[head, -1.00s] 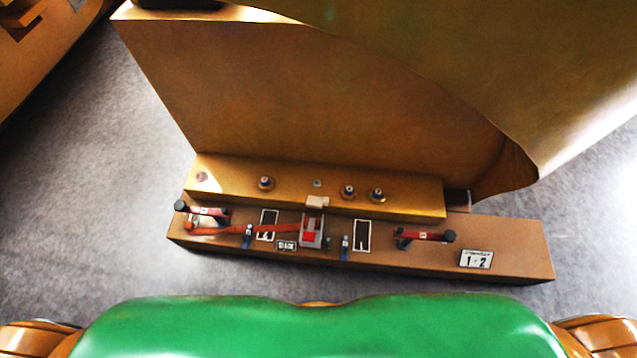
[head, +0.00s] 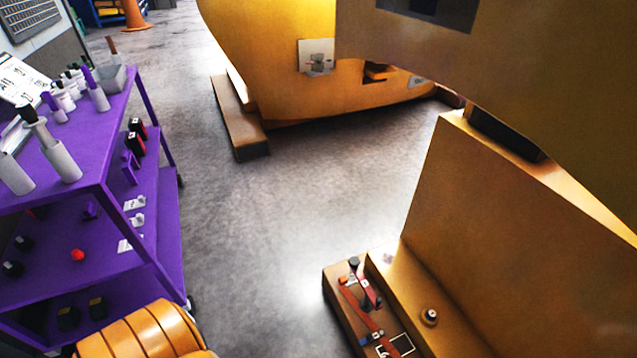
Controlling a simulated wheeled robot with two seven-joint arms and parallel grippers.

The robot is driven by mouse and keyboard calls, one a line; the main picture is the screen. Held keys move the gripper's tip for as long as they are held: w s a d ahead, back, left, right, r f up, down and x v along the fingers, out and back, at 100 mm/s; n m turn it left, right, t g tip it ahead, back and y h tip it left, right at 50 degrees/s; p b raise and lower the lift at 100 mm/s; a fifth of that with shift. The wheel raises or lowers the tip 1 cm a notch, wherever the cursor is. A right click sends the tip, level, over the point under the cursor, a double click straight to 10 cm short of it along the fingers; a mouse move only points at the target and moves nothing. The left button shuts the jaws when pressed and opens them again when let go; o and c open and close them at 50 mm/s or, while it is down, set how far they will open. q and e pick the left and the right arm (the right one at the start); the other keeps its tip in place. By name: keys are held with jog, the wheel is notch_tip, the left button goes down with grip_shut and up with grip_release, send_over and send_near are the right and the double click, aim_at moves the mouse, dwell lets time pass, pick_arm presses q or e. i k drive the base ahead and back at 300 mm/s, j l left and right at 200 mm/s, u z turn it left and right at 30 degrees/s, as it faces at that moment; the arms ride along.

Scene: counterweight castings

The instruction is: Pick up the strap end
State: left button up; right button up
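An orange-red strap (head: 360,308) lies along the top of the low brown ledge (head: 340,302) at the bottom right of the head view. Its far end is near a dark-knobbed red lever (head: 366,288). The rest of the strap runs toward the bottom edge, where the view cuts it off. I cannot tell which part is the loose end. Neither of my grippers is in view; only part of my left arm shows at the bottom left.
A purple cart (head: 120,130) with bottles and small items on its shelves stands at the left. A large yellow casting (head: 300,95) stands at the back, with an orange cone (head: 135,18) beyond. Grey floor (head: 240,220) between them is clear.

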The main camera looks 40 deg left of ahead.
aim_at(344, 281)
jog(key=u, duration=0.95)
